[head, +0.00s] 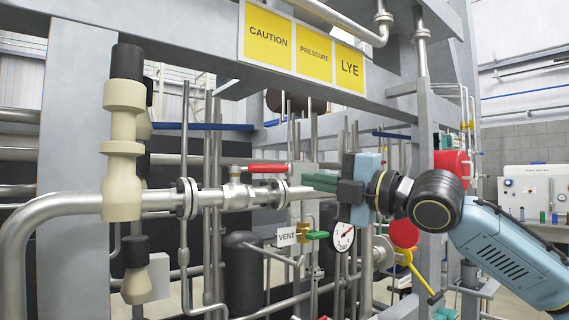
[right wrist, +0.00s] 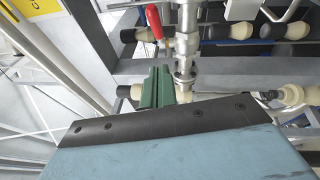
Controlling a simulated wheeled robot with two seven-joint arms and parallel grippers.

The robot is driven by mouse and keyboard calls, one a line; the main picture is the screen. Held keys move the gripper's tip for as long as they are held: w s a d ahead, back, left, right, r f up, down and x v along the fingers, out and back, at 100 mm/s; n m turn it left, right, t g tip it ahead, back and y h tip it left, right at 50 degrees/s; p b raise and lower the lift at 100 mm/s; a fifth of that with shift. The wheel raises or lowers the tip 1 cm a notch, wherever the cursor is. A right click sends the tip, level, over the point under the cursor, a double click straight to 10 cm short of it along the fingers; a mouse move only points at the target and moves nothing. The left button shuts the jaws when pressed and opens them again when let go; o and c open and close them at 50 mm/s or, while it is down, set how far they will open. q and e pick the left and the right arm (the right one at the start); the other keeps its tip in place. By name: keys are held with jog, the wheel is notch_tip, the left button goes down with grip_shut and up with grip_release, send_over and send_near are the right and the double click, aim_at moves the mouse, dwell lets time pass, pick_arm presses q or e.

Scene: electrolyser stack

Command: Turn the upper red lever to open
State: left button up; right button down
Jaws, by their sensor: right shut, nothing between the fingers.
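The upper red lever (head: 267,168) lies level, along the top of a valve on the horizontal steel pipe (head: 238,197). In the right wrist view the red lever (right wrist: 153,22) shows beside the pipe, beyond the fingertips. My right gripper (head: 309,182) comes in from the right, with its green fingers pointing left at the lever's right end. In the right wrist view the fingers (right wrist: 157,88) are together, with nothing between them. My left gripper is not in view.
A pressure gauge (head: 344,237), a VENT tag (head: 287,237) and a green handle (head: 317,235) sit below the gripper. A yellow lever (head: 417,270) is lower right. Caution signs (head: 268,37) hang on the beam above. Vertical pipes stand close behind the lever.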

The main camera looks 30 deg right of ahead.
aim_at(269, 169)
jog(key=w+p, duration=0.1)
jog(key=w, duration=0.1)
jog(key=w+r+p, duration=0.1)
jog(key=w, duration=0.2)
jog(key=w+a+p, duration=0.1)
jog(key=w, duration=0.2)
jog(key=shift+w+r, duration=0.15)
jog(key=shift+r, duration=0.15)
jog(key=shift+w+d+p, duration=0.2)
jog(key=shift+w+p, duration=0.2)
jog(key=shift+w, duration=0.1)
jog(key=shift+d, duration=0.1)
